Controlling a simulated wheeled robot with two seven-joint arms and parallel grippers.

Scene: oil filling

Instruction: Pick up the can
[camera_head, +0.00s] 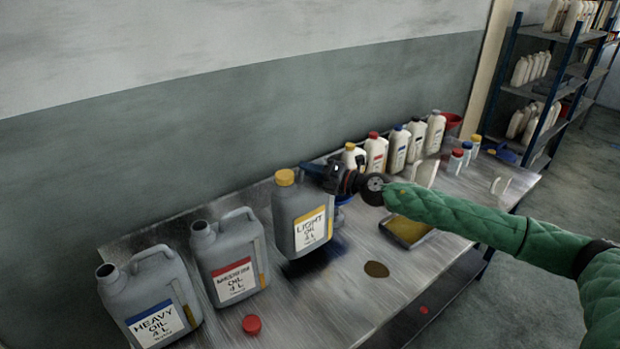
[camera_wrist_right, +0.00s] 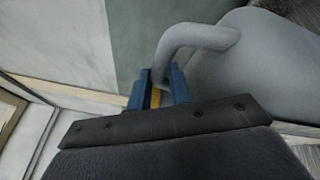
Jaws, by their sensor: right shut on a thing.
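The grey light oil can (camera_head: 290,220) with a yellow cap and a yellow-edged label is near the middle of the head view. It appears lifted a little above the table, with a dark shadow below it. My right gripper (camera_head: 318,170) reaches in from the right and is shut on the can's handle. In the right wrist view the blue fingers (camera_wrist_right: 160,92) close around the grey handle (camera_wrist_right: 190,40), and the can's body (camera_wrist_right: 270,65) fills the upper right. My left gripper is not in view.
Open medium oil (camera_head: 228,262) and heavy oil (camera_head: 150,300) cans stand to the left on the metal table (camera_head: 325,305). A red cap (camera_head: 251,324) and a brown oil spot (camera_head: 376,269) lie in front. A tray (camera_head: 408,231) and several bottles (camera_head: 397,150) are to the right.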

